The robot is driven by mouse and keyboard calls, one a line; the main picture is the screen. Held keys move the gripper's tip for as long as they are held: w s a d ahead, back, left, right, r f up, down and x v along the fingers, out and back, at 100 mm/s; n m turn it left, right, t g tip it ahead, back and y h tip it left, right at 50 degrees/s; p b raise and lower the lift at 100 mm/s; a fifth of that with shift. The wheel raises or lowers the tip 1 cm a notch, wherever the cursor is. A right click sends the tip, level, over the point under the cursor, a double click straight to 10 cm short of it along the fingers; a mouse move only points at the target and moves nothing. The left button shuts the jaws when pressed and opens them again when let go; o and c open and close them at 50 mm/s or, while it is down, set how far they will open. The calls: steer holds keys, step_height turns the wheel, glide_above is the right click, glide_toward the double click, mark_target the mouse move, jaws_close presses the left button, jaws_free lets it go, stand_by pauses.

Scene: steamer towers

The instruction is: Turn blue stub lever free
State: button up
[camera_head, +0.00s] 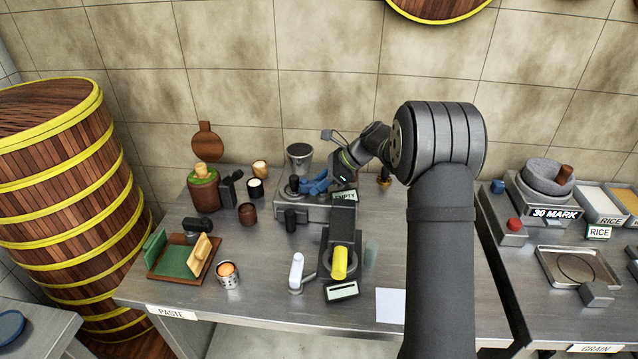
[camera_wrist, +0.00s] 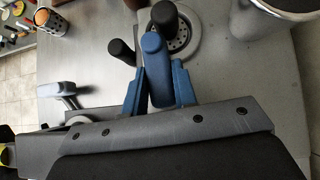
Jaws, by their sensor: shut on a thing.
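The blue stub lever (camera_wrist: 152,43) stands upright between the two darker blue fingers of my gripper (camera_wrist: 157,88) in the wrist view. The fingers are shut on it, one on each side, below its rounded top. In the head view my gripper (camera_head: 315,186) reaches in from the right over a grey machine (camera_head: 313,213) at the back of the table. There the lever is hard to tell from the blue fingers. Two black knobs, one upper (camera_wrist: 165,17) and one left (camera_wrist: 121,51), stand close by the lever in the wrist view.
A metal cup (camera_head: 299,157) stands behind the machine. A small sign reading EMPTY (camera_head: 345,196) is at its right. A white-handled lever (camera_head: 297,268) and a yellow cylinder (camera_head: 340,262) stand in front. A green tray (camera_head: 180,259) lies left. The table's right part is mostly clear.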

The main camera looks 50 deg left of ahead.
steer(key=n+g+h, duration=0.1)
steer(key=n+h, duration=0.1)
steer(key=n+g+h, duration=0.1)
steer(key=n+h, duration=0.1)
steer(key=n, duration=0.1)
steer(key=shift+s+d+n, duration=0.1)
steer(key=shift+d+n, duration=0.1)
steer(key=shift+n, duration=0.1)
steer(key=n+h, duration=0.2)
steer(key=n, duration=0.1)
steer(key=n+h, duration=0.1)
steer(key=shift+d+n+h, duration=0.25)
steer(key=shift+n+h, duration=0.15)
steer(key=shift+n, duration=0.3)
steer(key=o, duration=1)
